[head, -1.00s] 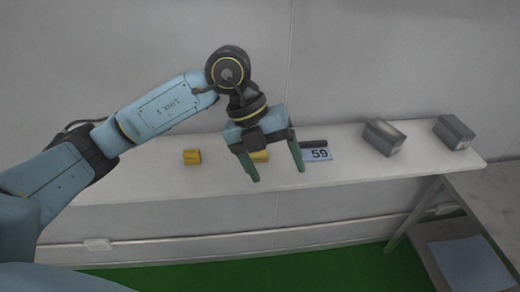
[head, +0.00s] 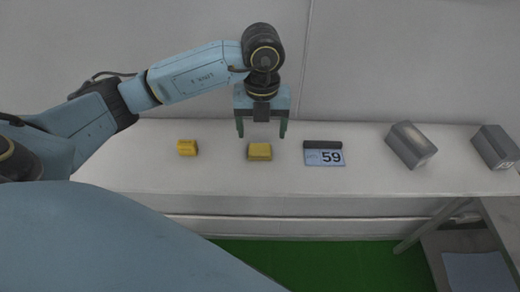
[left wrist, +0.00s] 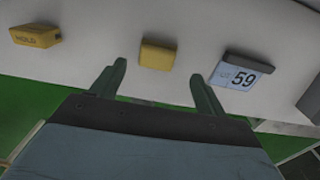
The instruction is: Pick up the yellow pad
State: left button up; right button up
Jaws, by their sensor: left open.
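Two yellow things lie on the white table. One is a flat yellow pad (head: 260,152) near the table's middle; it also shows in the left wrist view (left wrist: 158,55). My right gripper is not in view.
Right of the pad lies a blue-white card marked 59 (head: 325,157) with a dark bar along its back edge. Two grey boxes (head: 411,145) (head: 495,147) stand farther right. A wall rises behind the white table (head: 140,175). Table space in front of the pad is clear.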

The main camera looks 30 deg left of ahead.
aim_at(260, 148)
pick_arm(q)
jog(key=shift+s+f, duration=0.25)
jog(key=shift+f, duration=0.8)
notch_tip(260, 148, down, 2)
jog(key=shift+f+p, duration=0.2)
jog(key=shift+p, duration=0.1)
jog(key=shift+a+f, duration=0.1)
jog(key=shift+f, duration=0.3)
jog(key=c, duration=0.7)
jog(key=shift+s, duration=0.1)
jog(key=c, duration=0.4)
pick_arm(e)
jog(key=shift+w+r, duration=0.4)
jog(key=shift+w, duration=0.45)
pick_arm(q)
jog(key=shift+o, duration=0.2)
